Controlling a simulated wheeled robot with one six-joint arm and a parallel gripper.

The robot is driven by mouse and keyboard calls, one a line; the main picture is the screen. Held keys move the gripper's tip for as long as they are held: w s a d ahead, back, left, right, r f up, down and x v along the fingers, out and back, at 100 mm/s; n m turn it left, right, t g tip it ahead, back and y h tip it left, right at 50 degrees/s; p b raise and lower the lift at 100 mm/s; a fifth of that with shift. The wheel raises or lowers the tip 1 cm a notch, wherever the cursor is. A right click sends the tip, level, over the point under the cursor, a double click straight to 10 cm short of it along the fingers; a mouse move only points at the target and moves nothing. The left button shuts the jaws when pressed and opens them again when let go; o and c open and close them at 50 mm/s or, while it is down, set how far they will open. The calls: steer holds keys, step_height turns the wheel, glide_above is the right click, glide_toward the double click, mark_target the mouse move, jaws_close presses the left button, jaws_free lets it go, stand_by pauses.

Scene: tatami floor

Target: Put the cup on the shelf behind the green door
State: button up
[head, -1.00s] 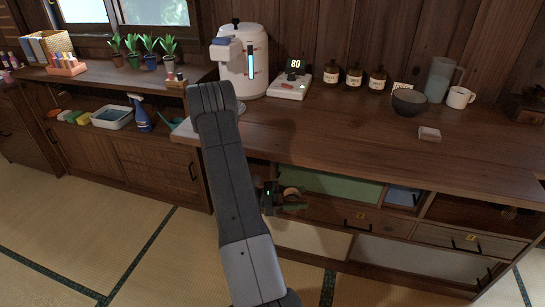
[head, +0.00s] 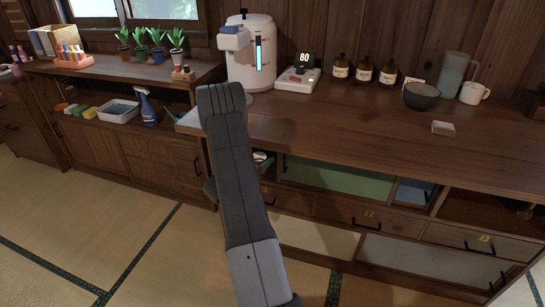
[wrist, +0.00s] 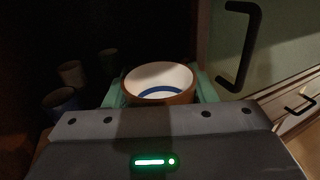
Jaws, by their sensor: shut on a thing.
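My gripper (wrist: 161,90) is shut on a cup (wrist: 160,78) with a white inside, a blue ring and an orange-brown outside. The cup is upright between the teal fingers. They are in a dark compartment; its shelf surface is hard to make out. The green door (head: 338,178) is a sliding-type panel under the counter, right of a dark opening; in the wrist view a greenish panel with a black handle (wrist: 240,45) stands to the right. In the head view my arm hides most of the gripper, and a small pale part shows at the opening.
Several dim cups (wrist: 70,73) stand at the left inside the compartment, apart from the held cup. A blue panel (head: 412,193) is right of the green door. The countertop above holds a dispenser (head: 249,55), a dark bowl (head: 421,97) and a white mug (head: 473,93).

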steer(key=w+d, duration=0.1)
steer(key=w, duration=0.2)
steer(key=w+d+f+b, duration=0.1)
steer(key=w, duration=0.3)
steer(key=w+d+f, duration=0.1)
steer(key=w, duration=0.2)
steer(key=shift+w+d+f+b, duration=0.15)
steer(key=shift+w+d+b, duration=0.05)
steer(key=shift+w+b, duration=0.2)
step_height(320, 180, down, 4)
steer(key=shift+s+f+b, duration=0.1)
steer(key=shift+f+b, duration=0.1)
steer(key=shift+b, duration=0.4)
steer(key=shift+w+d+f, duration=0.1)
steer(key=shift+w+f, duration=0.05)
steer(key=shift+w, duration=0.1)
steer(key=shift+f+b, duration=0.15)
steer(key=shift+b, duration=0.15)
steer(key=o, duration=1.1)
